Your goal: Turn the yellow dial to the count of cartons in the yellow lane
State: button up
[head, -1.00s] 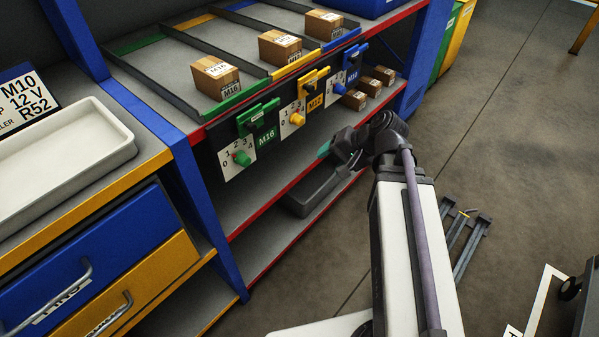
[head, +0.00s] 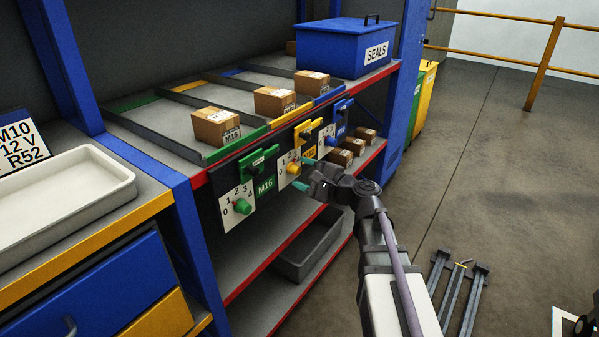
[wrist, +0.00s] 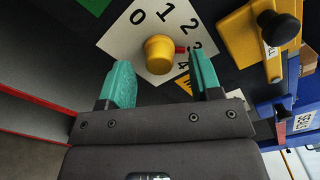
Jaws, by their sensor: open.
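The yellow dial (head: 294,169) is a round knob on a white plate numbered 0 to 4, on the shelf front. In the wrist view the dial (wrist: 159,54) shows between the teal fingertips of my gripper (wrist: 160,60). A red mark at its right side points about toward the 3. My gripper (head: 305,173) is open, close in front of the dial. I cannot tell whether it touches. The yellow lane (head: 290,113) shows one carton (head: 273,100) at its front end; the floor behind it looks bare.
A green dial (head: 242,206) and green lever (head: 258,160) are left of the yellow dial. A yellow lever (head: 304,132) and blue lever (head: 343,108) are to its right. Small cartons (head: 352,145) sit on the shelf below, above a dark bin (head: 308,246).

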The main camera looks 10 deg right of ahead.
jog(key=shift+x, duration=0.8)
jog(key=shift+c, duration=0.3)
jog(key=c, duration=0.9)
jog(key=shift+o, duration=0.2)
